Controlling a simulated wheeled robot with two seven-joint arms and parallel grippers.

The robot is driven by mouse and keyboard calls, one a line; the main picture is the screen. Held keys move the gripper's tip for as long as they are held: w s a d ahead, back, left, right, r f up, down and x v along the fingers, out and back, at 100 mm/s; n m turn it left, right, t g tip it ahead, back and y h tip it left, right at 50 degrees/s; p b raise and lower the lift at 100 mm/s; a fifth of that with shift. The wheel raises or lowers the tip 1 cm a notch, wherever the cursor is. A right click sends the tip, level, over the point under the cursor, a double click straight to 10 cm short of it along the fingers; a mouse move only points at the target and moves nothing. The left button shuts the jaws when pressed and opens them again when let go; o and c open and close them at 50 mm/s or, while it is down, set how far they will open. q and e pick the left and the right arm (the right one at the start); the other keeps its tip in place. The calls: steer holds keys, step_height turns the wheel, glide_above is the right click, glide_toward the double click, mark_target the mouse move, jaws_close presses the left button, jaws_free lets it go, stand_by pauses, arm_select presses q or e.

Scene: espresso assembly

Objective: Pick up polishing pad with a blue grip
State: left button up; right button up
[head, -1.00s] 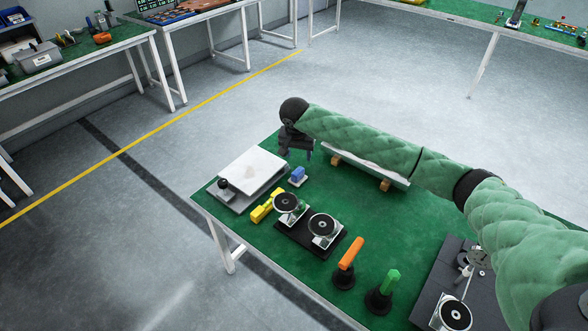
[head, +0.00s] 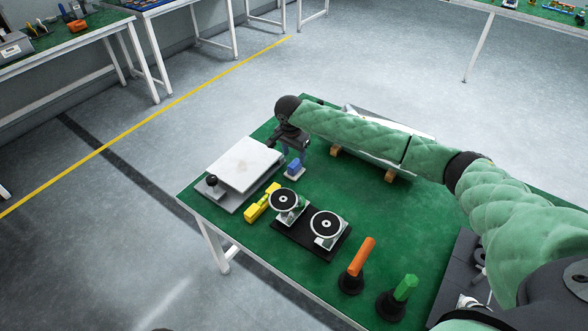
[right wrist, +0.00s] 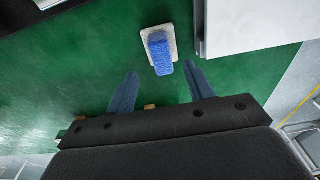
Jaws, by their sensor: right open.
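The polishing pad (head: 295,174) has a pale base and a blue grip (head: 293,166). It lies on the green table near the white-topped plate. It also shows in the right wrist view, with its blue grip (right wrist: 159,53) ahead of the fingertips and roughly between their lines. My right gripper (head: 287,149) is over the table just behind the pad in the head view. In the right wrist view my right gripper (right wrist: 161,78) is open and empty, with its two fingers apart. My left gripper is not in view.
The white-topped plate (head: 243,163) stands close to the pad. A yellow object (head: 262,203), a black base (head: 310,241) with round discs, an orange-handled tool (head: 356,262) and a green-handled tool (head: 398,296) stand towards the front. The green table's (head: 370,215) middle is clear.

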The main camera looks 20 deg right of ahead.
mark_target(294, 163)
steer(key=shift+w+f, duration=0.1)
steer(key=shift+f, duration=0.7)
steer(key=shift+w+d+f+p, duration=0.15)
steer(key=shift+f+p, duration=0.25)
steer(key=shift+f, duration=0.85)
steer(key=shift+w+d+f+p, duration=0.15)
steer(key=shift+f+p, duration=0.25)
steer(key=shift+f, duration=0.85)
steer(key=c, duration=1.1)
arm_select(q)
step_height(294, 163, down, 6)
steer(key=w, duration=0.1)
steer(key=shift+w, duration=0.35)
